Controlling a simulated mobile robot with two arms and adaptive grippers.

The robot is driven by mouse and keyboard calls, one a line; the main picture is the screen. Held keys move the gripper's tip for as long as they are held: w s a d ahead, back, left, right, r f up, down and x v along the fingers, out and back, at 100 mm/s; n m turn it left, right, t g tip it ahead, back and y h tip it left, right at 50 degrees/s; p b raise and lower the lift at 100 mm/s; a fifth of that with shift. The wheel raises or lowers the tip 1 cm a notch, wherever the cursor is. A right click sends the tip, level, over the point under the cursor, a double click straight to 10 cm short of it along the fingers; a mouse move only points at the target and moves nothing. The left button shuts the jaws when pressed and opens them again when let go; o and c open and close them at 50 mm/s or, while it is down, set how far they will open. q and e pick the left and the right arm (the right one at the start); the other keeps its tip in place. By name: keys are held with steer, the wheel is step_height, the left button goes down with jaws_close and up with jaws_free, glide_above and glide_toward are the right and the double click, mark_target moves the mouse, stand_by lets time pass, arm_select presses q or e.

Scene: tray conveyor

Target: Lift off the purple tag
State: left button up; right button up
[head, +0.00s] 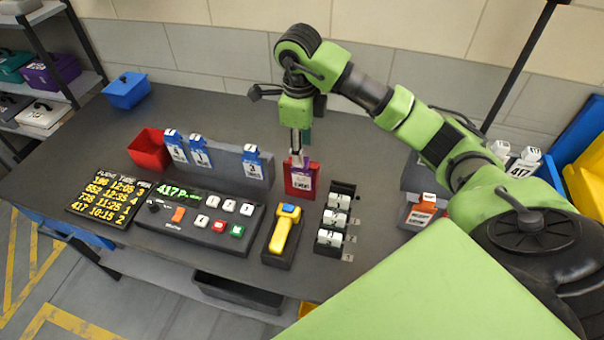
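The purple tag (302,170) is upright against a red panel (287,180) near the middle of the table. It has a white top end and a pale label with dark print. My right gripper (297,153) points down at the top of this tag, with its fingers close together in the picture. Whether they are shut on it or only beside it is too small to tell. My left gripper is not in view.
A grey rack (228,163) with several blue tags stands left of the purple tag. A yellow scanner (283,232), keypad console (199,227) and black block of white rollers (336,222) stand in front. An orange tag (424,208) is at right. Bare table lies behind the rack.

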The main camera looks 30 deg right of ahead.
mark_target(303, 172)
step_height(303, 172, down, 3)
steer(key=shift+d+r+p, duration=0.15)
steer(key=shift+r+p, duration=0.05)
steer(key=shift+p, duration=0.5)
steer(key=f, duration=0.1)
steer(key=f+p, duration=0.1)
steer(key=f, duration=0.1)
steer(key=shift+w+d+f, duration=0.15)
steer(key=shift+w+f, duration=0.05)
steer(key=shift+f, duration=0.35)
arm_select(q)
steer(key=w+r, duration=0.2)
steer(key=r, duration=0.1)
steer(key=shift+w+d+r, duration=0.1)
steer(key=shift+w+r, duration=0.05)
arm_select(e)
jaws_close()
